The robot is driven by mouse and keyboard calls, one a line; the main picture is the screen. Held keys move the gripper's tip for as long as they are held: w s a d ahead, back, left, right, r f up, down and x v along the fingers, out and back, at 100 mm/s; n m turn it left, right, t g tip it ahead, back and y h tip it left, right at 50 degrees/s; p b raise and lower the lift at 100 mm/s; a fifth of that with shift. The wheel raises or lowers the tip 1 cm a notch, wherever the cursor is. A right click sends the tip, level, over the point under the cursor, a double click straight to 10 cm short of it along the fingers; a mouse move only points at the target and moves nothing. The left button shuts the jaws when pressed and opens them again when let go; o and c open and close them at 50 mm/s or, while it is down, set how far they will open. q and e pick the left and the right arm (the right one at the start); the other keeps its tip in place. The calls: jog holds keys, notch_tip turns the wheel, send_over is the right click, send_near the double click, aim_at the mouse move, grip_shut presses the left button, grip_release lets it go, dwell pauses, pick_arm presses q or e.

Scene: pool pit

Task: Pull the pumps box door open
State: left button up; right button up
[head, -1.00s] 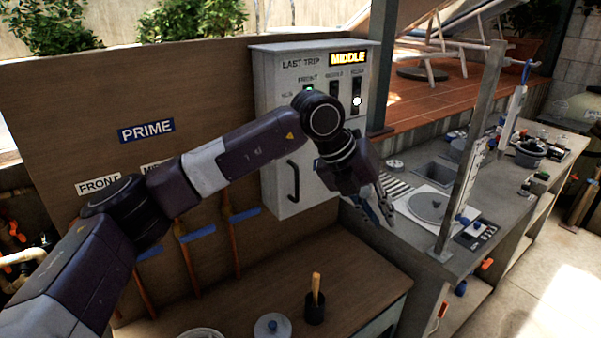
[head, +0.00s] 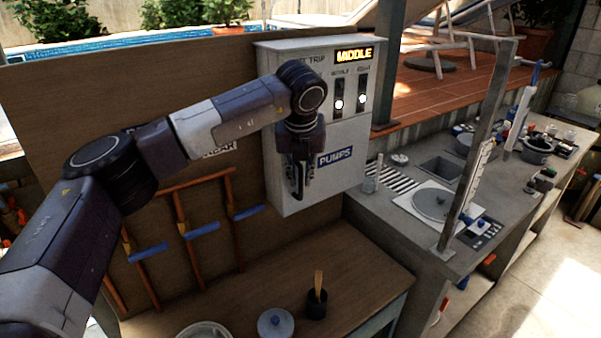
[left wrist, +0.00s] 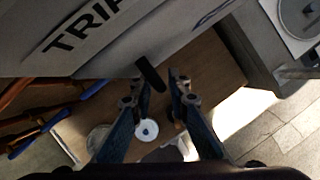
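The grey pumps box (head: 347,195) hangs on the wooden panel, with a blue PUMPS label (head: 335,157) on its front. Its door looks closed. My left gripper (head: 299,194) is in front of the door's left part and covers the handle in the head view. In the left wrist view the black bar handle (left wrist: 150,73) shows just beyond the fingertips, near the gap between them. My left gripper (left wrist: 161,86) is open there, its two fingers apart. I cannot tell whether a finger touches the handle. My right gripper is not in view.
A wooden bench (head: 240,292) below carries a cup with a wooden-handled tool (head: 317,302) and a white lid (head: 276,323). A concrete counter (head: 400,237) with a metal post (head: 480,150) stands at right. Pipes with blue handles (head: 201,229) are on the panel at left.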

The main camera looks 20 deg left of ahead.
pick_arm(q)
jog(key=shift+f, duration=0.1)
grip_shut()
jog(key=shift+d, duration=0.15)
